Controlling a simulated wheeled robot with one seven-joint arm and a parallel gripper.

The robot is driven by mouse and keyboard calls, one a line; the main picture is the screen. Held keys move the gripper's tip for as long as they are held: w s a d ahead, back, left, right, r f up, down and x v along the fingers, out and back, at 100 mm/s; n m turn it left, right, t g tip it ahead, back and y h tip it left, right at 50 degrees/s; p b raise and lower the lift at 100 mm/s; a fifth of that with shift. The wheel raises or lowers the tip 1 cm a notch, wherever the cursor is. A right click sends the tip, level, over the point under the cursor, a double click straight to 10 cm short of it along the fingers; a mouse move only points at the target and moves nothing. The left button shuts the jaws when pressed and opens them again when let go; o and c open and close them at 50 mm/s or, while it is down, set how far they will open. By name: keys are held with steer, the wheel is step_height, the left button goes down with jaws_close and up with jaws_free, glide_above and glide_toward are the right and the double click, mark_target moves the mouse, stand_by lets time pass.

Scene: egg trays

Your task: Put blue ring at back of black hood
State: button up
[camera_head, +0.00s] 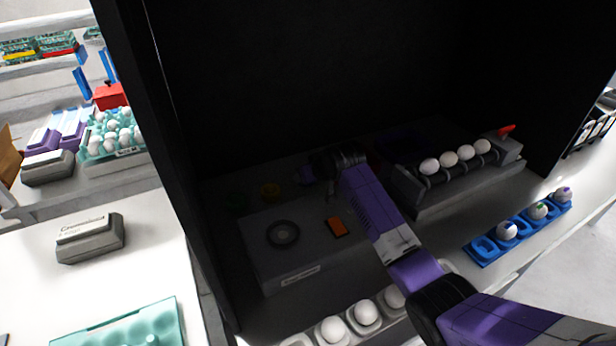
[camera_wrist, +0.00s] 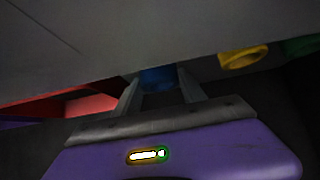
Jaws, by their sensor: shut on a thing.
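The blue ring (camera_wrist: 158,78) sits between the two fingers of my gripper (camera_wrist: 160,88) in the wrist view, and the fingers are shut on it. In the head view the blue ring (camera_head: 307,175) is a small dark blue patch at the left tip of my gripper (camera_head: 312,172). It is deep inside the black hood (camera_head: 290,70), behind a grey box-shaped device. The shade hides whether the ring touches the floor.
A yellow ring (camera_head: 270,190) and a dim green ring (camera_head: 237,200) stand left of my gripper. The grey device (camera_head: 285,262) with a dial and orange switch lies in front. An egg roller device (camera_head: 455,185) is on the right. A red thing (camera_wrist: 92,105) shows in the wrist view.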

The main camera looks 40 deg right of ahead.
steer(key=shift+f, duration=0.3)
steer(key=shift+f, duration=0.1)
steer(key=o, duration=1.5)
steer(key=shift+s+r, duration=0.15)
steer(key=shift+r, duration=0.1)
steer(key=v, duration=1.1)
steer(key=shift+s+r, duration=0.2)
steer(key=shift+s, duration=0.05)
steer(key=shift+a, duration=0.15)
